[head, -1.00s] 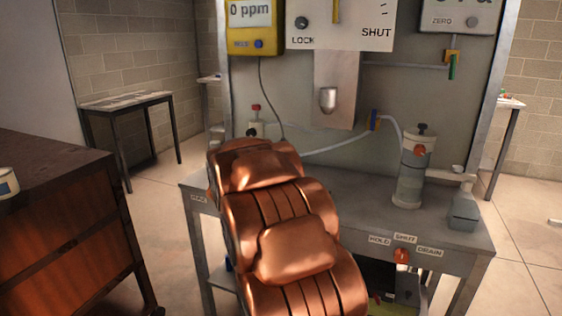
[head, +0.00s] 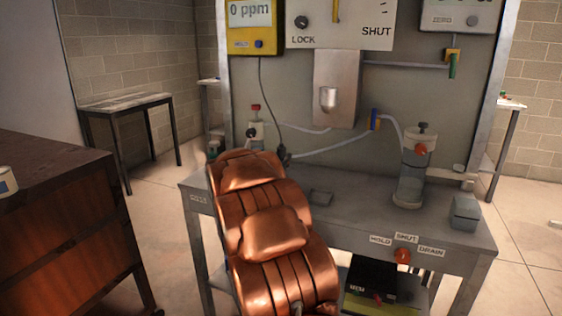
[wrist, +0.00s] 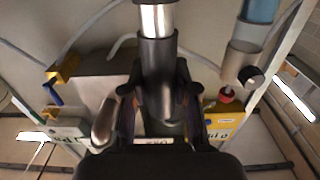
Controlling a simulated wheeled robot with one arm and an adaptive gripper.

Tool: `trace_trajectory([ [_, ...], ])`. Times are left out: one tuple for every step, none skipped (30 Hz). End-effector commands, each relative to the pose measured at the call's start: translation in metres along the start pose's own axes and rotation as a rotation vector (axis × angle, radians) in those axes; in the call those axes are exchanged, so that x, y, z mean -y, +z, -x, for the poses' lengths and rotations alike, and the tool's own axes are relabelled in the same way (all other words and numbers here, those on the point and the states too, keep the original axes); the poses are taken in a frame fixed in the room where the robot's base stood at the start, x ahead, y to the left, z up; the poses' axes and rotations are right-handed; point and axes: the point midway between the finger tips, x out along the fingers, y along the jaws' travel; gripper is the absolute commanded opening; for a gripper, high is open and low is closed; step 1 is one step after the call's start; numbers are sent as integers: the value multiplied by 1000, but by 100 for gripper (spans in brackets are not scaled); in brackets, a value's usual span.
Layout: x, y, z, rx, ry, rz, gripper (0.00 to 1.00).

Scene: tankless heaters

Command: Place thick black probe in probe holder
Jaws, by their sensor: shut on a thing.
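The thick black probe (wrist: 158,75) is a dark cylinder with a shiny metal end, between my gripper's fingers (wrist: 157,95) in the wrist view. My gripper is shut on it. In the head view, a dark piece (head: 284,153) at the end of the cable from the yellow meter shows just past my copper arm, which hides most of the gripper. A steel plate with a metal cup (head: 328,98), which looks like the probe holder, is on the back panel, up and right of that piece. The cup also shows in the wrist view (wrist: 104,121), left of the probe and apart from it.
The yellow meter (head: 252,25) hangs at the upper left of the panel. A hose (head: 335,146) crosses above the bench. A clear cylinder (head: 411,178) and a grey container (head: 465,212) stand at the right. The bench's middle (head: 355,197) is mostly clear.

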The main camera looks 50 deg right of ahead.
Motion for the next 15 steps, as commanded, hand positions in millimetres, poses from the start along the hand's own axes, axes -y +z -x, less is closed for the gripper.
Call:
trace_trajectory([
  [0, -1, 0, -1, 0, 0, 0],
  [0, -1, 0, -1, 0, 0, 0],
  [0, -1, 0, -1, 0, 0, 0],
  [0, -1, 0, 0, 0, 0, 0],
  [0, 0, 0, 0, 0, 0, 0],
  [0, 1, 0, 0, 0, 0, 0],
  [0, 2, 0, 0, 0, 0, 0],
  [0, 3, 0, 0, 0, 0, 0],
  [0, 3, 0, 0, 0, 0, 32],
  [0, 3, 0, 0, 0, 0, 35],
  [0, 2, 0, 0, 0, 0, 38],
  [0, 3, 0, 1, 0, 0, 42],
  [0, 2, 0, 0, 0, 0, 45],
  [0, 2, 0, 0, 0, 0, 48],
  [0, 2, 0, 1, 0, 0, 52],
])
